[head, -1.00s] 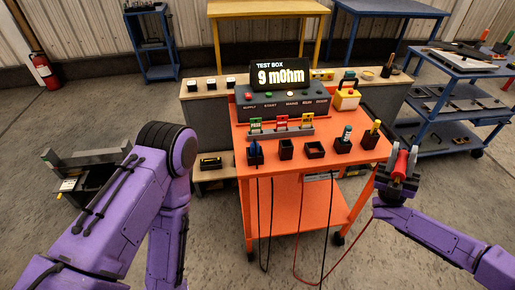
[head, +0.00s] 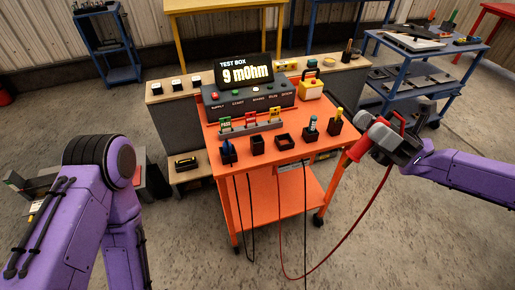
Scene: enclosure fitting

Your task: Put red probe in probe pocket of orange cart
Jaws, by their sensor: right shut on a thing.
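The red probe (head: 358,148) is in my right gripper (head: 376,133), which is shut on it just off the right edge of the orange cart (head: 300,187). The probe is tilted; a red cable hangs from near the gripper and loops down below the cart top. Several black pockets stand along the cart's front edge: one with a blue item (head: 228,153), an empty-looking square one (head: 257,147), a wider low one (head: 284,142), one with a teal-topped item (head: 310,130) and one with a yellow item (head: 335,123). I cannot tell which is the probe pocket. My left gripper is out of view.
A test box (head: 245,96) reading "9 mOhm" stands at the back of the cart. In front of it is a grey rack (head: 252,129) with coloured tags. A yellow case (head: 311,88) sits behind right. A blue shelf cart (head: 415,72) stands at right. Black cables hang under the cart.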

